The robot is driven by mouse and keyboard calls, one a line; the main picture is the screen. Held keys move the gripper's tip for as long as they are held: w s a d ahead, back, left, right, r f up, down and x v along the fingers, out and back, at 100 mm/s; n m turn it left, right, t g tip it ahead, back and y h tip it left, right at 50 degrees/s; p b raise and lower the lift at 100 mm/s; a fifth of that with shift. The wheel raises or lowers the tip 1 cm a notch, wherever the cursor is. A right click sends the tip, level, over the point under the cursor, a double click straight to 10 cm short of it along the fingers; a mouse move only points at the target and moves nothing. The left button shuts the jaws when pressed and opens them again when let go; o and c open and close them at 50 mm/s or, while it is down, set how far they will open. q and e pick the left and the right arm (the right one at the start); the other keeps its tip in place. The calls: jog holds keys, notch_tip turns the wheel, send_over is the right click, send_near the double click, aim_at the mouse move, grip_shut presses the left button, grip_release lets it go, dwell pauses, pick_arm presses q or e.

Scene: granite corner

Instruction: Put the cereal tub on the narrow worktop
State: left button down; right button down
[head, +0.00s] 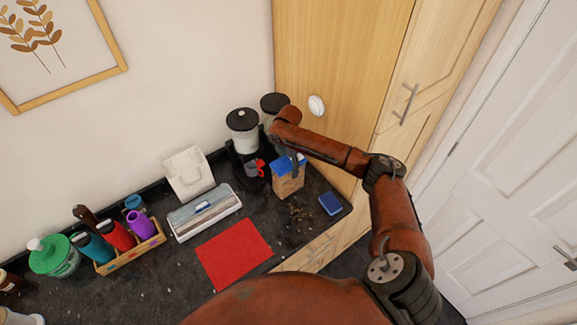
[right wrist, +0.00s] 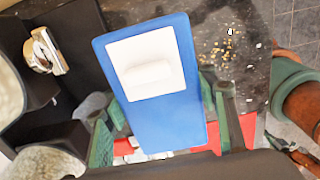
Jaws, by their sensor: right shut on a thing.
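The cereal tub (head: 287,181) is a tan box with a blue lid, at the right part of the dark speckled worktop (head: 150,285). My right gripper (head: 296,166) reaches over it from above and is shut on it. In the right wrist view the tub's blue lid (right wrist: 170,108), with a white flap, fills the middle, between the green fingers of my right gripper (right wrist: 165,128). I cannot tell whether the tub's base touches the worktop. My left gripper is not in view.
A black coffee grinder (head: 243,130) stands close to the tub's left. Crumbs (head: 299,212) and a blue sponge (head: 330,203) lie to its right. A red mat (head: 234,253), a boxed roll (head: 204,212) and a crate of cups (head: 130,256) lie further left. A tall wooden cupboard (head: 335,60) rises behind.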

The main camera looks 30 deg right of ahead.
dwell(0.3)
jog(key=c, duration=0.8)
grip_release()
jog(key=shift+f, duration=0.2)
notch_tip(320, 180, up, 12)
jog(key=shift+r+b, duration=0.2)
jog(key=shift+b, duration=0.8)
